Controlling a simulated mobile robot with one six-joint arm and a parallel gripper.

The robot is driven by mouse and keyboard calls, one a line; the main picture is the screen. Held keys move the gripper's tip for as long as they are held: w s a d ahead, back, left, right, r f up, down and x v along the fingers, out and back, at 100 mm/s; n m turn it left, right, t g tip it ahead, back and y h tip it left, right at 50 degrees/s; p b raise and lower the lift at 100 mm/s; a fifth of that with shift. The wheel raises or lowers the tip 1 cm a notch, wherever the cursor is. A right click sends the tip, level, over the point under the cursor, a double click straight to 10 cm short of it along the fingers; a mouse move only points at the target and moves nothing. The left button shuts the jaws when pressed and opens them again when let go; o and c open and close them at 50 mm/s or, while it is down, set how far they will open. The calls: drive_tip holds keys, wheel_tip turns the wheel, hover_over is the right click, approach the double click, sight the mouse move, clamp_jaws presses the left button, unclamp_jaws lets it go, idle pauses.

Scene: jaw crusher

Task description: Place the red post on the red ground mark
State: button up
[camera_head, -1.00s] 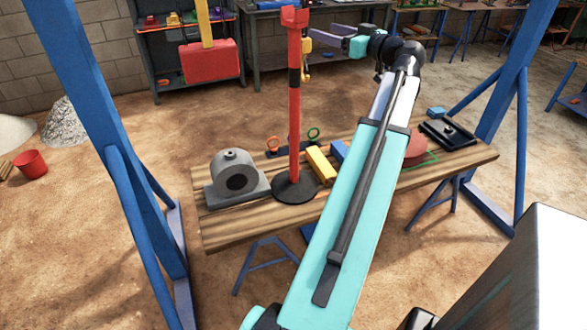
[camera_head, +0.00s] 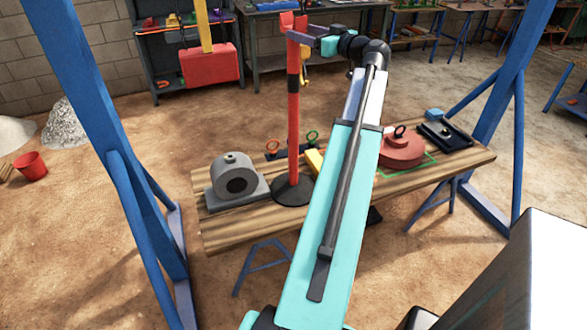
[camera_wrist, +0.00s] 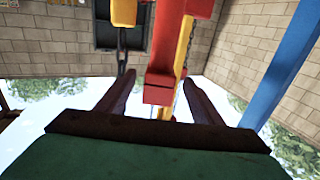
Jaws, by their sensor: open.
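The red post (camera_head: 294,125) stands upright on its round black base on the wooden table, with a black band partway up and a forked red top. My gripper (camera_head: 298,36) is at the height of the post's upper end, just below the fork. In the wrist view the post's red top (camera_wrist: 165,60) lies ahead, between the two open fingers of my gripper (camera_wrist: 160,95). I cannot tell whether the fingers touch it. I cannot make out a red ground mark in these views.
The wooden table (camera_head: 225,232) also bears a grey bearing housing (camera_head: 236,176), a red disc (camera_head: 402,150) with a ring and a black tray (camera_head: 446,135). Blue frame legs (camera_head: 118,130) stand at both sides. A red bucket (camera_head: 30,165) is on the open dirt floor at left.

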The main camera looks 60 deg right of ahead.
drive_tip(key=shift+w+d+r+p, duration=0.1)
drive_tip(key=shift+w+p, duration=0.25)
drive_tip(key=shift+w, duration=0.1)
drive_tip(key=shift+p+x, duration=0.95)
drive_tip(key=shift+x, duration=1.2)
clamp_jaws()
